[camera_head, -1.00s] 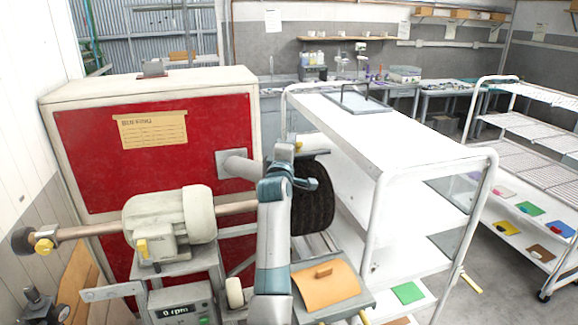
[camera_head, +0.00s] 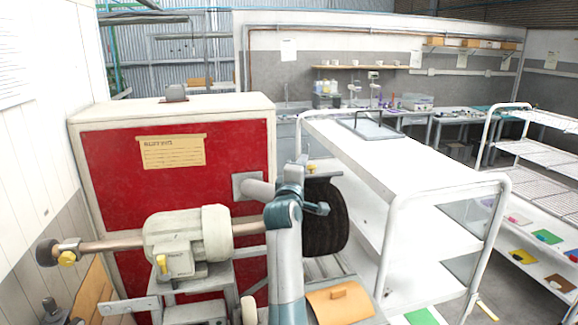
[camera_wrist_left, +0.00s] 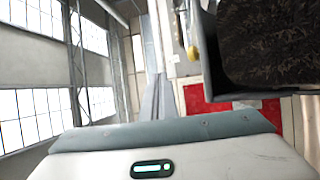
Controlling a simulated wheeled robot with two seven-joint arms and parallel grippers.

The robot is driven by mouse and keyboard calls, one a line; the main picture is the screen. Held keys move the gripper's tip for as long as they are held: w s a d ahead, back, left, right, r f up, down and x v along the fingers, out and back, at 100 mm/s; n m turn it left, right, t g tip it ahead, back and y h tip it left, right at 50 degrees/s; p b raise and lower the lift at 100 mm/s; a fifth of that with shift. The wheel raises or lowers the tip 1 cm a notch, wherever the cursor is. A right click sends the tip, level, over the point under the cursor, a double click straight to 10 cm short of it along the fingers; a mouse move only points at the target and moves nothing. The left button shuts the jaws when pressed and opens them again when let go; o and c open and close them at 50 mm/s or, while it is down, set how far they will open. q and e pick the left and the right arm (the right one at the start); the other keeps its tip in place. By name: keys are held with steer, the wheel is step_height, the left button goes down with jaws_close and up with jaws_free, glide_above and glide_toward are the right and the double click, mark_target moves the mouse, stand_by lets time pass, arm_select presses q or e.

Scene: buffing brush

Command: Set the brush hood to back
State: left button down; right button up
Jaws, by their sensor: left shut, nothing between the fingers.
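The dark round buffing brush (camera_head: 326,222) sits on the machine's right side, partly hidden behind my left arm. My left gripper (camera_head: 298,174) is shut and empty, close to the left of the brush and knob. Its fingertips are hard to make out. My right gripper is out of view.
The motor (camera_head: 187,242) and its shaft stand left of my arm, before the red cabinet (camera_head: 225,160). A white cart (camera_head: 430,160) stands close on the right, with an orange pad (camera_head: 340,302) in front.

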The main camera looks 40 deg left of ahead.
arm_select(q)
steer(key=s+d+r+b, duration=0.2)
steer(key=s+r, duration=0.1)
steer(key=s, duration=0.3)
steer(key=s+d+r+b, duration=0.3)
steer(key=s, duration=0.4)
steer(key=shift+s+r, duration=0.15)
steer(key=shift+s, duration=0.15)
